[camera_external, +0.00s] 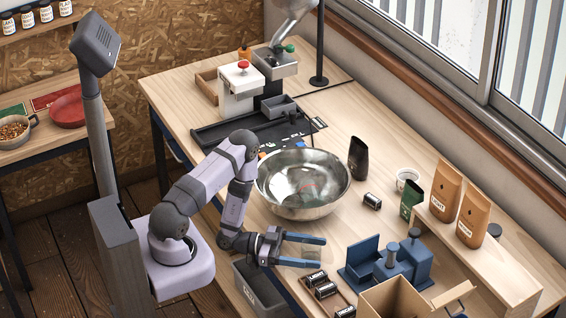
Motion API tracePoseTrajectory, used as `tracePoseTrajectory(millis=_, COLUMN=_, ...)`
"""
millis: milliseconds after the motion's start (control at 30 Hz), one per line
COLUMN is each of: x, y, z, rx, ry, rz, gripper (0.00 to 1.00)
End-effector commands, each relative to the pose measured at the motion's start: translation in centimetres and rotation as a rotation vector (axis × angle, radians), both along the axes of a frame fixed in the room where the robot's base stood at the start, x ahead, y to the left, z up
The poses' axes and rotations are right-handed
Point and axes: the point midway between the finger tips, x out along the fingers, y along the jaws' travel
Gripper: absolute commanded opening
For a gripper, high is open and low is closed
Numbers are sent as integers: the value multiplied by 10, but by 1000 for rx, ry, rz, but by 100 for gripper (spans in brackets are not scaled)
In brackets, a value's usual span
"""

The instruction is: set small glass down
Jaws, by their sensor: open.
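My gripper (322,252) reaches out low over the table, just in front of the large metal bowl. Its two blue fingers are apart. A faint, clear shape that looks like the small glass (312,250) shows between the fingers, near their tips. It appears upright, but its outline is hard to see. I cannot tell whether its base touches the table or whether either finger touches it.
The metal bowl (303,183) stands right behind my gripper. A tray of small dark jars (322,288) lies close in front. Blue fixtures (400,262) and an open cardboard box (392,300) stand to the right. A grey bin (262,290) is below left.

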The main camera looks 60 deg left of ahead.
Motion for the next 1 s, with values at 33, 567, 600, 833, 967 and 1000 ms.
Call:
tracePoseTrajectory(millis=33, x=-1, y=1, z=0, rx=-1, ry=1, rz=1, gripper=65)
tracePoseTrajectory(millis=567, x=-40, y=34, z=0, rx=1, ry=-1, rz=5, gripper=65)
tracePoseTrajectory(millis=600, x=-43, y=36, z=1, rx=1, ry=-1, rz=6, gripper=65)
tracePoseTrajectory(millis=833, x=-54, y=44, z=2, rx=0, ry=-1, rz=2, gripper=65)
tracePoseTrajectory(millis=967, x=-56, y=46, z=2, rx=0, ry=0, rz=1, gripper=65)
tracePoseTrajectory(millis=1000, x=-57, y=46, z=3, rx=0, ry=0, rz=0, gripper=65)
